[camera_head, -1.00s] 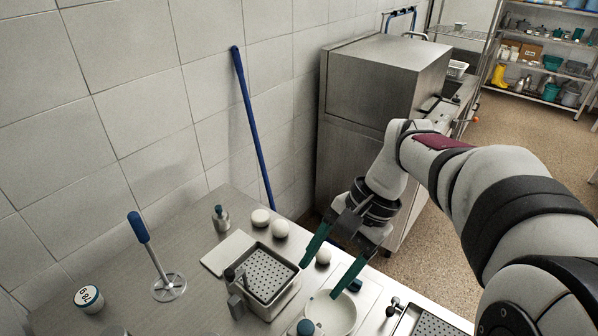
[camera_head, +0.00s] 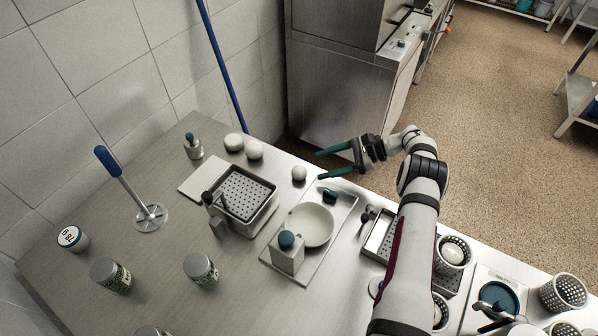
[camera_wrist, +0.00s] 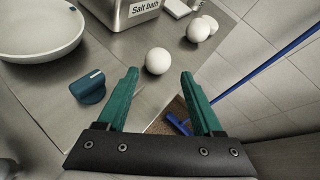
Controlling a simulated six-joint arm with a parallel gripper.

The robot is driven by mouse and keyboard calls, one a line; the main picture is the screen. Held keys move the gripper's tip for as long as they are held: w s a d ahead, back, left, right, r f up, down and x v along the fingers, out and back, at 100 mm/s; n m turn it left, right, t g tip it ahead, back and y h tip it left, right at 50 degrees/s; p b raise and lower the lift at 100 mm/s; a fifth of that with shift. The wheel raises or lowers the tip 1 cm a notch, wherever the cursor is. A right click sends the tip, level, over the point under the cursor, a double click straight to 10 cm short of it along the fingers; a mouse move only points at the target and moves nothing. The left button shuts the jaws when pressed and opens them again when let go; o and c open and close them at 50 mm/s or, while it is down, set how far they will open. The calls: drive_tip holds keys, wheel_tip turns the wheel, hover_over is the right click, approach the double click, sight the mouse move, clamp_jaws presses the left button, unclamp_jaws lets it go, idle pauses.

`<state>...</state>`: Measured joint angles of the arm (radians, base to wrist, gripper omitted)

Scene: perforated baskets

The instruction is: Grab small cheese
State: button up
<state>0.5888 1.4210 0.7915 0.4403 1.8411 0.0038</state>
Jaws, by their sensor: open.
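Three round white cheeses are on the steel table. One cheese (camera_head: 299,173) sits apart, nearest my gripper (camera_head: 319,164). The other two, a flatter one (camera_head: 233,142) and a rounder one (camera_head: 254,150), sit close together farther left. My gripper is open and empty, its green fingers pointing left near the table's far edge. In the wrist view the nearest cheese (camera_wrist: 158,61) lies just beyond and between the fingertips (camera_wrist: 160,76), apart from them. The other two show at the top right of that view.
A perforated basket in a steel salt bath (camera_head: 245,195) stands left of the nearest cheese. A white bowl (camera_head: 310,224) and a dark blue knob-like object (camera_head: 329,196) are close by. A blue-handled pole (camera_head: 222,70) leans on the wall. More perforated baskets (camera_head: 563,292) are at right.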

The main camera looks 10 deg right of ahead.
sight(304, 170)
drive_tip(key=x, duration=0.6)
drive_tip(key=shift+a+f, duration=0.15)
drive_tip(key=shift+a, duration=0.15)
clamp_jaws()
